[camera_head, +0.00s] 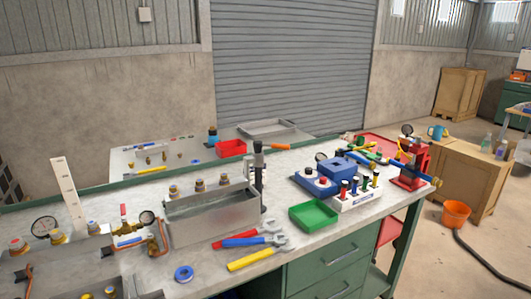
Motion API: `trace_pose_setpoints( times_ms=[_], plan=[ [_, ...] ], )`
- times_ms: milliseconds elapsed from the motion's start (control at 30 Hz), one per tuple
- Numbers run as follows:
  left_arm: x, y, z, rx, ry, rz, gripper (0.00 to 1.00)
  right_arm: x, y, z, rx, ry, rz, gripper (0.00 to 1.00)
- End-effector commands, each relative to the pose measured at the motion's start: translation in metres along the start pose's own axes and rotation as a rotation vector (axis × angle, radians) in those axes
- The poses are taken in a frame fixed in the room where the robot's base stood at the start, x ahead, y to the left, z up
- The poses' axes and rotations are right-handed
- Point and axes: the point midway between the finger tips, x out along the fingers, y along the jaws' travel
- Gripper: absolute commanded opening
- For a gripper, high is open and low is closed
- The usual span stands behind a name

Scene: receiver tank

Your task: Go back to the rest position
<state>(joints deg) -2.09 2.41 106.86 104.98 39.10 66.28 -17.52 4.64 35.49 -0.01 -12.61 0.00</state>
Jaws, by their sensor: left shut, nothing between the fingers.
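Only a small dark part, which looks like my left gripper (232,294), shows at the bottom edge in the head view, in front of the workbench (310,255). It is shut with nothing in it and apart from the things on the bench. Most of it is cut off by the frame. My right gripper is not in view.
Gauges and fittings (130,232) crowd the left. An orange bucket (455,214) stands on the floor at right.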

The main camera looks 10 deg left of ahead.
Motion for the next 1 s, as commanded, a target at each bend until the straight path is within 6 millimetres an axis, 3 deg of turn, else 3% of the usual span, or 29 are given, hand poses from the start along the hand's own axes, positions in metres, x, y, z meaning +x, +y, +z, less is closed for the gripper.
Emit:
trace_pose_setpoints(
  times_ms=[233, 433, 567, 733, 867, 1000],
  plan=[
    [-0.038, -0.028, 0.053, 0.486, -0.334, -0.241, 0.00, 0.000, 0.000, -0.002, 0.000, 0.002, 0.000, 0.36],
    [-0.091, -0.060, 0.060, 0.987, -0.598, -0.458, 0.00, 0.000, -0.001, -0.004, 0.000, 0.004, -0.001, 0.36],
    [-0.127, -0.073, 0.043, 1.322, -0.739, -0.605, 0.00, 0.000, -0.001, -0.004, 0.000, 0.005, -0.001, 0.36],
    [-0.170, -0.070, 0.001, 1.760, -0.882, -0.824, 0.00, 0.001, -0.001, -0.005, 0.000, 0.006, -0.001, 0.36],
    [-0.197, -0.048, -0.037, 2.080, -0.950, -1.024, 0.00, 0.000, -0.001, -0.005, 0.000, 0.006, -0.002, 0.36],
    [-0.222, -0.007, -0.074, 2.381, -0.973, -1.277, 0.00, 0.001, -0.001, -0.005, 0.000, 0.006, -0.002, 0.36]
  ],
)
